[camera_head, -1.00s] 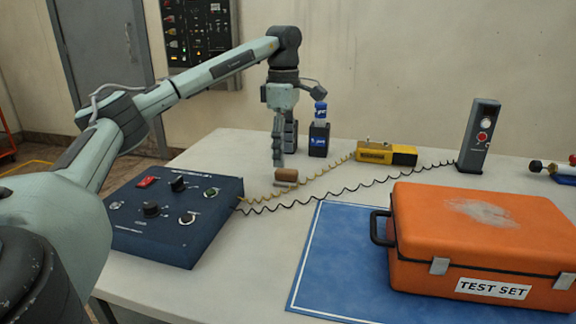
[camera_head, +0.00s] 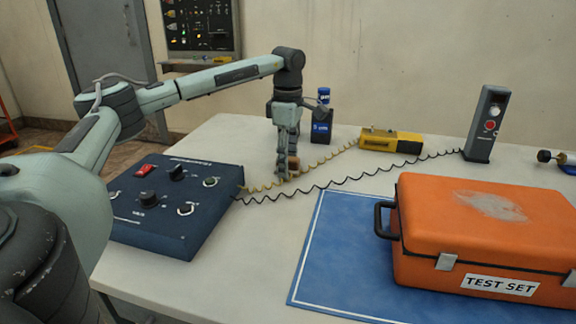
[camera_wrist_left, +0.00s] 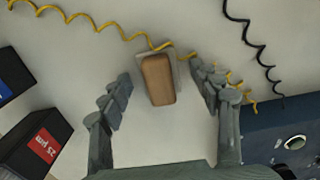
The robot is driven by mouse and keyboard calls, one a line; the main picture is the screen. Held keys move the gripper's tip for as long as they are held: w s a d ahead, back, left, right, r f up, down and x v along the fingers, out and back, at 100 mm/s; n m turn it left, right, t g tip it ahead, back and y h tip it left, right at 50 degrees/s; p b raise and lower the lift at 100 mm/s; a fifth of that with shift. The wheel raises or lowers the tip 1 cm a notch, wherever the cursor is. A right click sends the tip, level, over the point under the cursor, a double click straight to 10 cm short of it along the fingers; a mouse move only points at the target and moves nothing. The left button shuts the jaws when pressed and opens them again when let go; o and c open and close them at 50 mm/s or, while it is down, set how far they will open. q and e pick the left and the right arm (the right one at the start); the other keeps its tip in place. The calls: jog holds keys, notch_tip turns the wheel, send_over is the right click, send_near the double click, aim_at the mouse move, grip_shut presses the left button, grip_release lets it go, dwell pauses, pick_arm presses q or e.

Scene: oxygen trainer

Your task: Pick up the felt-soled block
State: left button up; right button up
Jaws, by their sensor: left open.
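The felt-soled block (camera_wrist_left: 158,80) has a brown top and a pale grey sole edge. It lies on the table between the open fingers of my left gripper (camera_wrist_left: 163,88) in the left wrist view, with a gap to the finger on each side. In the head view my left gripper (camera_head: 285,172) points down at the table, and the block (camera_head: 293,163) is partly hidden behind its fingers. My right gripper is not in view.
A blue control box (camera_head: 175,205) stands just left of the gripper. Yellow (camera_head: 325,160) and black (camera_head: 345,181) coiled cords run close by. Behind are a dark box with a blue item (camera_head: 321,130) and a yellow device (camera_head: 390,140). An orange case (camera_head: 490,230) sits on a blue mat (camera_head: 335,255).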

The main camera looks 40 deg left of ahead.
aim_at(289, 158)
pick_arm(q)
jog(key=shift+c, duration=0.6)
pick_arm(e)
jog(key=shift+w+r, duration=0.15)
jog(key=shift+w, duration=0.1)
pick_arm(q)
jog(key=c, duration=1.1)
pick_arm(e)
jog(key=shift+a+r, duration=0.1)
pick_arm(q)
jog(key=shift+r, duration=0.1)
notch_tip(289, 158, up, 4)
jog(key=shift+f, duration=0.1)
jog(key=s+d+r+b, duration=0.1)
jog(key=s+r, duration=0.6)
jog(key=s, duration=0.4)
jog(key=shift+s+d, duration=0.15)
jog(key=shift+s, duration=0.15)
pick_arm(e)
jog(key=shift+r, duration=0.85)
